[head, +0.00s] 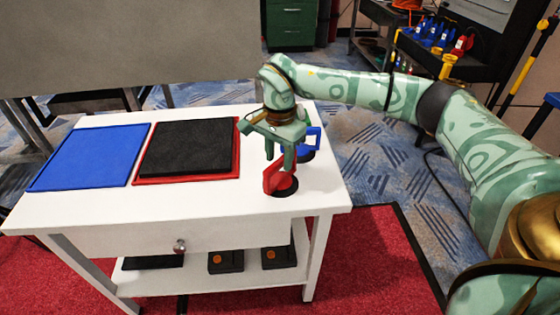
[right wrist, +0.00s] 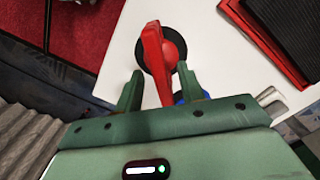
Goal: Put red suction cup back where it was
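The red suction cup (head: 283,178) stands on the white table near its right front corner, its black round base on the tabletop. My right gripper (head: 284,160) points down at it from just above and behind. In the right wrist view, the red suction cup's handle (right wrist: 153,55) lies between the two fingers of my right gripper (right wrist: 158,85). The fingers are apart, with a gap showing on each side of the handle. The left gripper is not in view.
A blue suction cup (head: 312,141) stands just behind, partly hidden by my gripper. Left on the white table (head: 120,212) lie a red-edged black panel (head: 187,148) and a blue panel (head: 90,157). More suction cups (head: 430,35) sit on a dark rack at back right.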

